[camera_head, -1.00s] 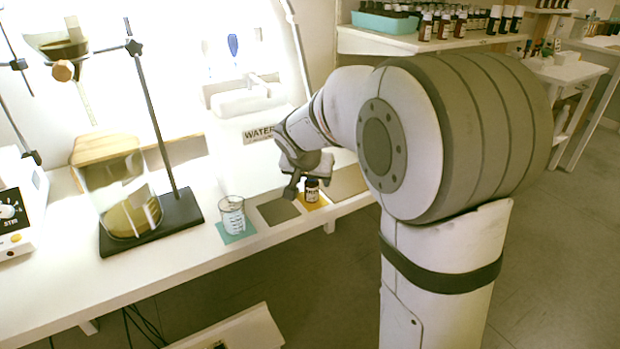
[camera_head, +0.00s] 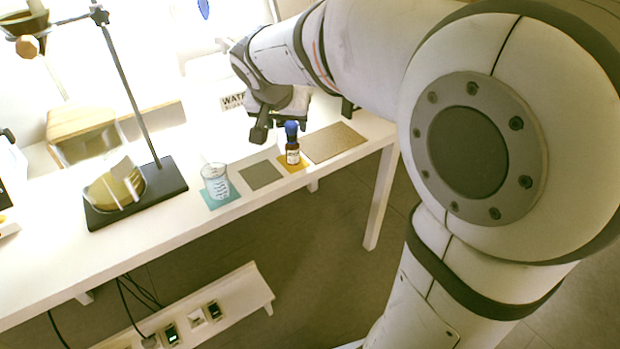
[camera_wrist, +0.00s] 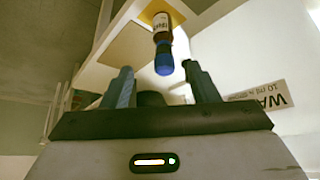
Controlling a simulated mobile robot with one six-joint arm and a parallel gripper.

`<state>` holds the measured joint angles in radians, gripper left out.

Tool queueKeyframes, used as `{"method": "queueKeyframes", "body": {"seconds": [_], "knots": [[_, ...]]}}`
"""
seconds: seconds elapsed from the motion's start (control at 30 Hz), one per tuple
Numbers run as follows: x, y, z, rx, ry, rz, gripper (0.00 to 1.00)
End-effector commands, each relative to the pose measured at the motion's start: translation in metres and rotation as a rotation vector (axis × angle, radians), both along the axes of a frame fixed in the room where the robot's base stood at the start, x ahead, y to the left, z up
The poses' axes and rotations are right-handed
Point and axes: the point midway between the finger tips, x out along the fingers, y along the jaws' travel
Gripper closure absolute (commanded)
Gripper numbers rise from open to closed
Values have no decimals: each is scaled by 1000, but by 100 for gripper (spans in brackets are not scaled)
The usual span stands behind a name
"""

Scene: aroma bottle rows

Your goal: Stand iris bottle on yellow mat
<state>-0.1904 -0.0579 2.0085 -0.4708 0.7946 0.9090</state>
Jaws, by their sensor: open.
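A small brown bottle (camera_head: 292,155) with a blue cap and a white label stands upright on the yellow mat (camera_head: 284,167). The label's writing is too small to read surely. In the wrist view the bottle (camera_wrist: 163,38) appears upside down, its blue cap pointing toward my gripper, with part of the yellow mat (camera_wrist: 150,14) behind it. My gripper (camera_wrist: 160,76) is open, its two fingers apart on either side of the cap in that view, with nothing held. In the head view my gripper (camera_head: 268,118) is just behind and left of the bottle.
A beaker (camera_head: 215,182) stands on a teal mat left of a bare grey mat (camera_head: 261,175). A brown mat (camera_head: 334,142) lies bare to the right. A stand (camera_head: 160,190) with glassware is at the left. A water sign (camera_head: 232,101) is behind my gripper.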

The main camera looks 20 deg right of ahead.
Motion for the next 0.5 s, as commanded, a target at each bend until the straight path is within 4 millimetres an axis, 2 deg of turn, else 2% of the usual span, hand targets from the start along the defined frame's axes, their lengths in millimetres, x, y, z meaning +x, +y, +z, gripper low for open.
{"method": "queueKeyframes", "body": {"seconds": [0.07,0.13,0.3,0.4,0.5], "knots": [[-22,-9,-10,-4,51,29,46],[-54,-19,-25,-5,126,80,46],[-142,-31,-67,32,311,253,46],[-182,-31,-87,67,381,346,46],[-208,-28,-99,93,417,411,46]]}}
